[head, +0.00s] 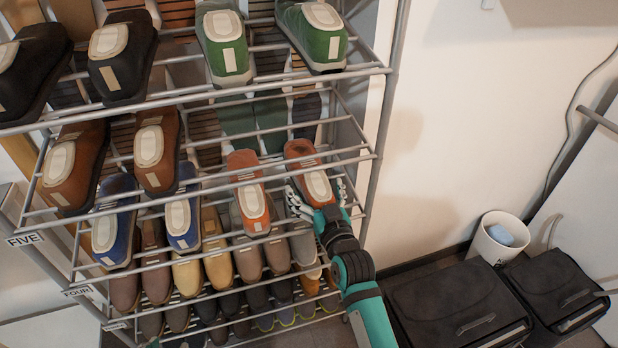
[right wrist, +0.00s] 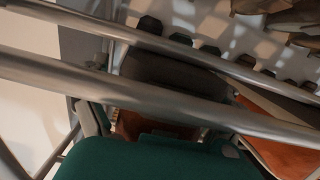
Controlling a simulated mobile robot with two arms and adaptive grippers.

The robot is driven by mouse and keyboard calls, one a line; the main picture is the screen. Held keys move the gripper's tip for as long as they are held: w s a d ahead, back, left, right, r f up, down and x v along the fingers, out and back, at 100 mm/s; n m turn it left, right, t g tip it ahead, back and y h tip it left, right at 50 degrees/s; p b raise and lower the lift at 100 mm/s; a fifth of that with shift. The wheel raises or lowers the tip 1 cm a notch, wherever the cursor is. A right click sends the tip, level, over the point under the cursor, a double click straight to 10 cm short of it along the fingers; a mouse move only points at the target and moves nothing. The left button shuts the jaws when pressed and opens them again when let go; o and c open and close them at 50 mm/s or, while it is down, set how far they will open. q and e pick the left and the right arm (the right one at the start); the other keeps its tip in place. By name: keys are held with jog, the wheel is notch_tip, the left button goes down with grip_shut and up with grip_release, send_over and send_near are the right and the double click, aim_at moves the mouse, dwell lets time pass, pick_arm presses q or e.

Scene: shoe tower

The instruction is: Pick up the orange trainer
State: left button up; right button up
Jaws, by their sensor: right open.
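Two orange trainers with pale tongues sit side by side on a rack tier in the head view, a left one (head: 246,172) and a right one (head: 301,152). My right gripper (head: 317,190) is open around the near end of the right one, with a finger on each side. I cannot tell whether the fingers touch it. In the right wrist view, orange-brown material (right wrist: 135,124) shows between the fingers, partly hidden by a rack bar and the teal gripper body. Another orange shoe (right wrist: 285,158) shows at the right there. My left gripper is not in view.
The metal shoe rack (head: 388,90) has close horizontal bars around my right gripper. Green shoes (head: 316,40) stand above, blue shoes (head: 183,215) to the left, and tan and brown shoes below. A white bin (head: 492,243) and dark cases (head: 455,300) stand on the floor at right.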

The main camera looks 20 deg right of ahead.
jog(key=shift+w, duration=0.1)
jog(key=c, duration=1.3)
jog(key=shift+c, duration=1.1)
jog(key=shift+r, duration=0.2)
